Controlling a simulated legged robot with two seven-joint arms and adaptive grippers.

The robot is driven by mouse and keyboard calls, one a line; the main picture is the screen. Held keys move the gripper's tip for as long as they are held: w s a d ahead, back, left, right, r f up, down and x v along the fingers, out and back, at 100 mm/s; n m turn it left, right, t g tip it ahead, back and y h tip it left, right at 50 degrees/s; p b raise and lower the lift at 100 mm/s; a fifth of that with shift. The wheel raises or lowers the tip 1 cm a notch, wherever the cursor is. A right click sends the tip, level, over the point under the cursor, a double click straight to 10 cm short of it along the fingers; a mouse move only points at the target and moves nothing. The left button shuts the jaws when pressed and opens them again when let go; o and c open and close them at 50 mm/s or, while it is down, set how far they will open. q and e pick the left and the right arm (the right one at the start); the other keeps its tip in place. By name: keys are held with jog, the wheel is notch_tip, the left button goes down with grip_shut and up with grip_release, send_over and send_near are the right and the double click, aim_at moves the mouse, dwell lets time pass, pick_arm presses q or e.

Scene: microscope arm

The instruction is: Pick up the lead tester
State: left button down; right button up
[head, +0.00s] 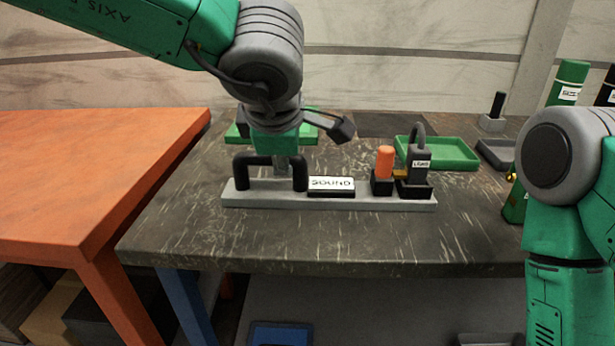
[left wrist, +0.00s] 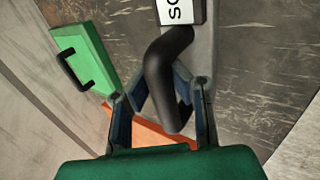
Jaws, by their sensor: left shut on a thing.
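The lead tester (head: 330,202) is a long grey bar on the dark bench in the head view. It has a black arched handle (head: 241,174) at its left end and a white plate reading SOUND (head: 331,184) near its middle. An orange cylinder (head: 385,161) and a grey block with a small label (head: 419,164) stand in black holders at its right end. My left gripper (head: 283,172) comes down from above and is shut on the handle. The left wrist view shows the handle (left wrist: 166,80) between both fingers. The bar appears to sit level on the bench. My right gripper is out of sight.
A green tray (head: 440,152) lies behind the tester's right end. An orange table (head: 90,180) adjoins at left. Bench space in front is clear.

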pick_arm(q)
notch_tip(320, 180, up, 18)
jog(key=p, duration=0.7)
jog(key=shift+f+b, duration=2.85)
jog(key=shift+f, duration=5.9)
jog(key=shift+f, duration=0.1)
